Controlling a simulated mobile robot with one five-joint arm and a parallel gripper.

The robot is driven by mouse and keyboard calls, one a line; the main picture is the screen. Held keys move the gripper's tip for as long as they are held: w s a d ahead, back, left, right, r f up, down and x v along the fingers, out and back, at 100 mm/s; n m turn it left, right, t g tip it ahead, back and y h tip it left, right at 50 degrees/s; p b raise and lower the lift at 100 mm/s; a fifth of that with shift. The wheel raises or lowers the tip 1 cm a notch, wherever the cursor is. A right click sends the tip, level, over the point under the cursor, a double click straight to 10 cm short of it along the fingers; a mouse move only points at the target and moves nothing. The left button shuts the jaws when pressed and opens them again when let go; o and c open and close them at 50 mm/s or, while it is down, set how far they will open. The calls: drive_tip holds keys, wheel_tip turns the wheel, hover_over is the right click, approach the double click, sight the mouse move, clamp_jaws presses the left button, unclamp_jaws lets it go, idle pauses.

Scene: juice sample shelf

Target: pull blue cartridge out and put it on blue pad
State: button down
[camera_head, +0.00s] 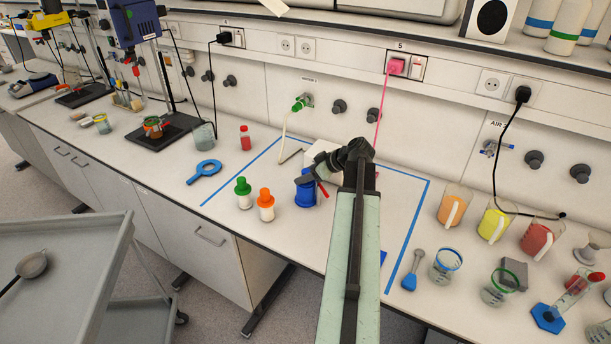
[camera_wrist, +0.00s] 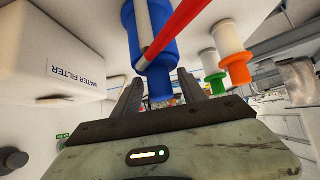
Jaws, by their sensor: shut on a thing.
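The blue cartridge (camera_head: 306,192) is in front of the white water filter box (camera_head: 320,153), apart from it. In the wrist view the blue cartridge (camera_wrist: 158,84) sits between the two fingers of my gripper (camera_wrist: 161,98), with a red bar crossing in front of it. My gripper (camera_head: 318,173) is shut on it. Whether the cartridge touches the bench cannot be told. The box (camera_wrist: 60,55) reads "WATER FILTER" in the wrist view. A small blue patch (camera_head: 383,257), perhaps the blue pad, shows beside my arm, which hides most of it.
A green-capped bottle (camera_head: 243,193) and an orange-capped bottle (camera_head: 266,205) stand left of the cartridge. A blue magnifier-shaped tool (camera_head: 205,171) lies farther left. Beakers, including an orange-filled one (camera_head: 453,205), stand at right. Blue tape (camera_head: 417,227) outlines the work area. A grey cart (camera_head: 75,250) is front left.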

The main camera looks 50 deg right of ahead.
drive_tip(key=shift+r+p, duration=0.7)
drive_tip(key=shift+r, duration=0.05)
idle(0.3)
drive_tip(key=shift+r+p, duration=3.8)
drive_tip(key=shift+r, duration=0.1)
